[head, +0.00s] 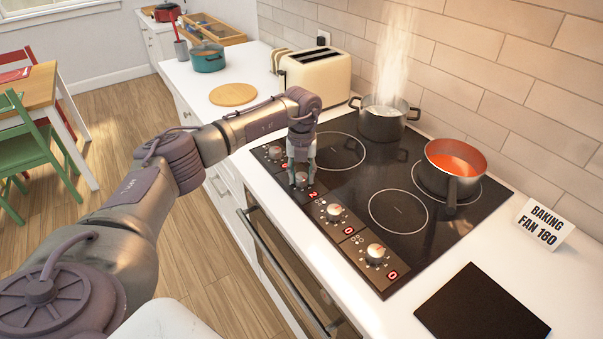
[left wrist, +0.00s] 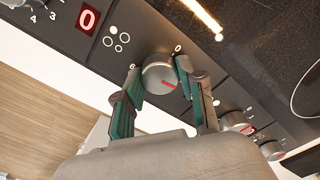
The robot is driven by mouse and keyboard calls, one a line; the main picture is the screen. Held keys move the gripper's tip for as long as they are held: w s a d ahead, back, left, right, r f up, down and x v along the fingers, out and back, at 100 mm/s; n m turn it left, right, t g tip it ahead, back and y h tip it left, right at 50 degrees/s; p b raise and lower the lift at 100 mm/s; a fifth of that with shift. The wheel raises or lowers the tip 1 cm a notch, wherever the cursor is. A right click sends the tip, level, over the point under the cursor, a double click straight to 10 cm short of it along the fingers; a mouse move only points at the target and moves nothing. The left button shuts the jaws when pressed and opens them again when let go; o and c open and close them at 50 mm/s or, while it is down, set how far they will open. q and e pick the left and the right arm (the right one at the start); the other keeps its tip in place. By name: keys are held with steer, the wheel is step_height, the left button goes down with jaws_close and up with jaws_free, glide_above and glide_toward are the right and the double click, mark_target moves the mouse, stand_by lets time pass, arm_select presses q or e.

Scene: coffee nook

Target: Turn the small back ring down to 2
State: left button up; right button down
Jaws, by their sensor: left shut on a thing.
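My left gripper (head: 299,186) reaches down onto a control knob on the hob (head: 350,185), second from the far end of the row. In the left wrist view the two fingers (left wrist: 165,72) are shut on opposite sides of this silver knob (left wrist: 161,74), whose red mark points to the lower right. A red display (head: 313,194) beside the knob in the head view reads 2. A steaming dark pot (head: 382,122) stands on a ring at the far side. The fingers hide most of the gripped knob in the head view. My right gripper is not in view.
Other knobs (head: 334,211) (head: 376,251) sit along the same strip, with displays reading 0. A pan of red sauce (head: 454,160) stands at the right. A toaster (head: 315,72) is beyond the hob. A BAKING FAN 180 card (head: 541,223) stands on the counter.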

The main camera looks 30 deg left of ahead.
mark_target(301, 176)
arm_select(q)
steer(key=shift+r, duration=0.1)
stand_by(0.4)
steer(key=o, duration=1.1)
steer(key=shift+o, duration=0.2)
step_height(301, 176, up, 12)
